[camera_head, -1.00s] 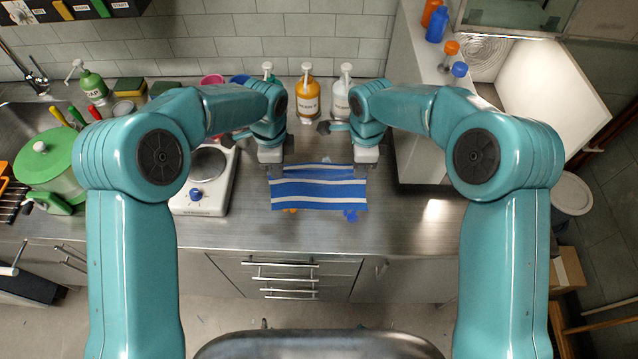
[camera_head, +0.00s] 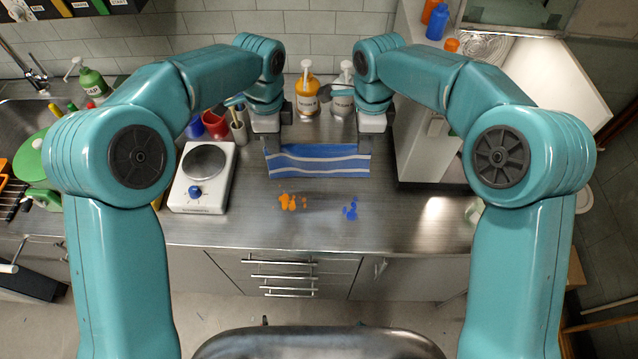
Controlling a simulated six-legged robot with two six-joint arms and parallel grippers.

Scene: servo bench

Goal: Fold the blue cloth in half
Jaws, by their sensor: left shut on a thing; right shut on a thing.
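The blue cloth (camera_head: 318,161) with white stripes lies toward the back of the steel counter, spread as a wide band between my two hands. My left gripper (camera_head: 268,142) is shut at the cloth's back left corner. My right gripper (camera_head: 368,142) is shut at its back right corner. The fingertips are small and partly hidden by the gripper bodies. I cannot tell whether the far edge is lifted clear of the counter.
A white hot plate (camera_head: 205,178) stands left. Bottles, including an orange one (camera_head: 307,96), stand behind the cloth.

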